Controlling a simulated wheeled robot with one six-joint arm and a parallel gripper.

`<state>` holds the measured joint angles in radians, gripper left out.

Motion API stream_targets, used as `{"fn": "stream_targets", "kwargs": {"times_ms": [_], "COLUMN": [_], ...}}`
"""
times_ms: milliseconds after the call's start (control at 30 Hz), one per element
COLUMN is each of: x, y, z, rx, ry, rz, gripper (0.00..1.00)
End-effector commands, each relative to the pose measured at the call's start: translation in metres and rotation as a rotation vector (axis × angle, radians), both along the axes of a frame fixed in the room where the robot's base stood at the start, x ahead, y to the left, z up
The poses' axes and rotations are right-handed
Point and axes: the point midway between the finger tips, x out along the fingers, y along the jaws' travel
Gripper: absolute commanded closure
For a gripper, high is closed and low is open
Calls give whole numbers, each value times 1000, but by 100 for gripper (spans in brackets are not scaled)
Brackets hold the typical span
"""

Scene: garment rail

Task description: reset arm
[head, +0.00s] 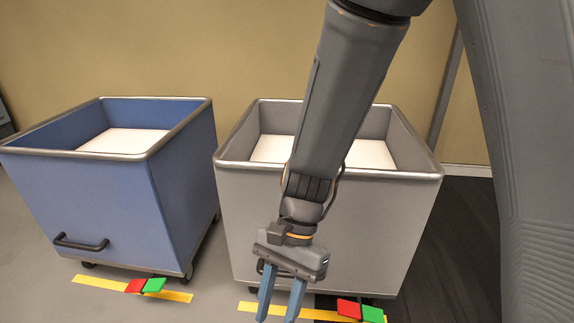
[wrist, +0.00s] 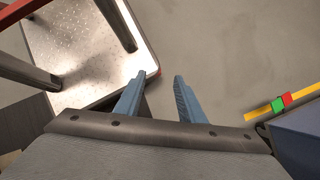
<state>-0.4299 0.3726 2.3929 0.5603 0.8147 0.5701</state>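My gripper (head: 281,300) hangs in front of the grey bin in the head view, fingers pointing down. Its two blue fingers stand apart with nothing between them. In the wrist view my gripper (wrist: 160,78) also shows open and empty above the bare grey floor. My arm crosses in front of the grey bin and hides part of its inside and front.
A blue bin (head: 110,205) on casters stands left of the grey bin (head: 245,215). Both hold a white surface inside. Yellow floor strips with red and green pieces lie before them. A metal plate (wrist: 85,50) with posts is at upper left in the wrist view.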

Motion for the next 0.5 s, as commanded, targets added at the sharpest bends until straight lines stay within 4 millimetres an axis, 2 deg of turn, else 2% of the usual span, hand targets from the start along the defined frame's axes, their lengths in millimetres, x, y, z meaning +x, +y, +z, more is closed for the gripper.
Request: {"fn": "stream_targets", "kwargs": {"times_ms": [100,200,500], "x": [-7,-8,-8], "y": [-3,-6,-4], "z": [20,31,56], "rx": [45,73,125], "ry": [-178,-286,-496], "rz": [328,547,993], "gripper": [64,64,64]}}
